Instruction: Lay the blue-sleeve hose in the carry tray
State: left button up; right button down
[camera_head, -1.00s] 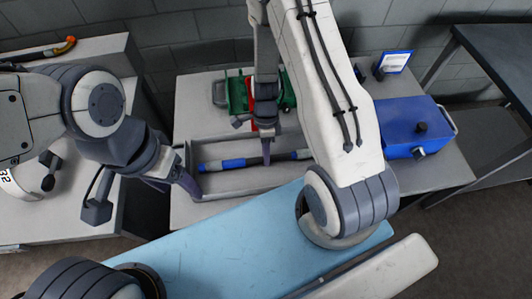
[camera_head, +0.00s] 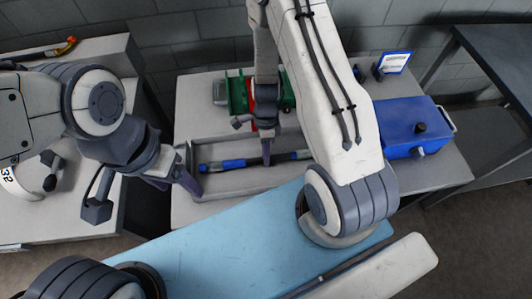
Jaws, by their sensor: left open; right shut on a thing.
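The blue-sleeve hose (camera_head: 235,163) is a dark hose with blue sleeves at both ends. It lies lengthwise inside the long grey carry tray (camera_head: 240,190), or just above its floor; I cannot tell which. My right gripper (camera_head: 266,160) points down over the tray and is shut on the hose near its middle. The hose's right end is partly hidden by my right arm. My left gripper (camera_head: 180,188) is open and empty at the tray's left end, close to its wall.
Green and red objects (camera_head: 238,95) stand behind the tray. A blue box (camera_head: 405,125) with a black knob is on the right, with a small sign (camera_head: 395,62) behind it. A light-blue surface (camera_head: 230,250) lies in front. An orange-ended tool (camera_head: 62,48) lies on the left bench.

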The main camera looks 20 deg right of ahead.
jog(key=c, duration=0.6)
grip_release()
jog(key=shift+f, duration=0.1)
jog(key=shift+w, duration=0.1)
jog(key=v, duration=1)
jog(key=shift+r, duration=0.35)
